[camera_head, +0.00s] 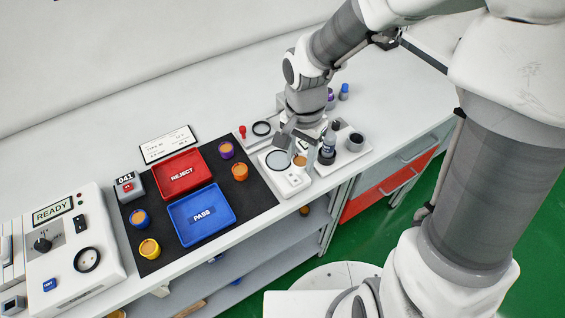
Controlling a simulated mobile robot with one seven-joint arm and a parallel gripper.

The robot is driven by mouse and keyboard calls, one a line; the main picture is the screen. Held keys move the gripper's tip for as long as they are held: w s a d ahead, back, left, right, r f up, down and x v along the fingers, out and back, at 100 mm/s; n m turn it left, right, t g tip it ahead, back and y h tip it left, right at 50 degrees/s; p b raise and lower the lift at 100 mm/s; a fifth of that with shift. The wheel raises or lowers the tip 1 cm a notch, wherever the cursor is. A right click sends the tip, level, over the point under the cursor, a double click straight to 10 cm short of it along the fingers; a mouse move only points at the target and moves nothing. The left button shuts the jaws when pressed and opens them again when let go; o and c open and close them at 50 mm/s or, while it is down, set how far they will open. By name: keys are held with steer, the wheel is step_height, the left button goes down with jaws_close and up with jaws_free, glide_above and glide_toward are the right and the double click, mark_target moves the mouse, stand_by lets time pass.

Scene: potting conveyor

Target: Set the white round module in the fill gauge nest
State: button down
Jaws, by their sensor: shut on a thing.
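My gripper (299,151) points down over the right part of the bench, its fingers shut on a small round module (299,161) with an orange top. The module's side is mostly hidden by the fingers, so its white colour is hard to confirm. It is just right of a white device (294,181) with a pale round plate (279,160). I cannot tell whether the module touches anything below. No fill gauge label is readable. The white READY box (64,240) at the left has a dark-rimmed round socket (87,259).
A black mat holds a red REJECT tray (181,158), a blue PASS tray (179,210) and purple, orange, blue and yellow modules (149,248). A bottle (328,147) and a dark cup (355,142) stand close right of my gripper.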

steer(key=shift+w+d+r, duration=0.3)
steer(key=shift+d+r, duration=0.1)
steer(key=shift+d, duration=0.05)
steer(key=w+r+p, duration=0.2)
steer(key=w+p, duration=0.1)
steer(key=w, duration=1.4)
steer(key=a+f, duration=0.2)
steer(key=a, duration=0.1)
steer(key=w+a+f+p, duration=0.1)
steer(key=a+f, duration=0.1)
steer(key=a, duration=0.2)
steer(key=w+a+f, duration=0.1)
steer(key=a+f, duration=0.2)
steer(key=shift+a, duration=0.35)
steer(key=shift+f+p, duration=0.35)
steer(key=shift+f, duration=1.85)
steer(key=shift+c, duration=1.8)
jaws_free()
steer(key=shift+r, duration=0.15)
